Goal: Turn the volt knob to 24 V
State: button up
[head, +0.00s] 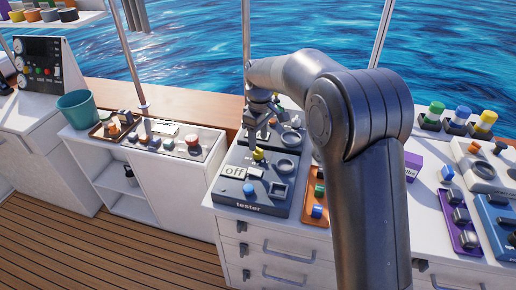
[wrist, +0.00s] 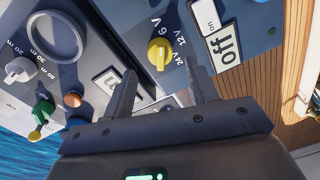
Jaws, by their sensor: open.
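The volt knob (wrist: 160,52) is a yellow knob on the dark tester panel. Printed labels for 6 V, 12 V and 24 V are beside it; I cannot tell surely which one it points at. In the head view the volt knob (head: 258,155) shows on the tester (head: 232,192), partly behind my gripper. My gripper (wrist: 162,78) is open, its two fingers apart with nothing between them. The knob appears just beyond the fingertips, and I see no contact.
The tester's display (head: 235,170) reads "off", with a blue button (head: 248,189) below it. Another panel with a grey ring (wrist: 55,38) and a green knob (wrist: 42,112) lies close by.

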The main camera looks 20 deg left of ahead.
aim_at(258, 152)
jog(key=shift+s+f, duration=0.1)
jog(key=shift+f, duration=2.3)
jog(key=c, duration=1)
jog(key=shift+o, duration=0.2)
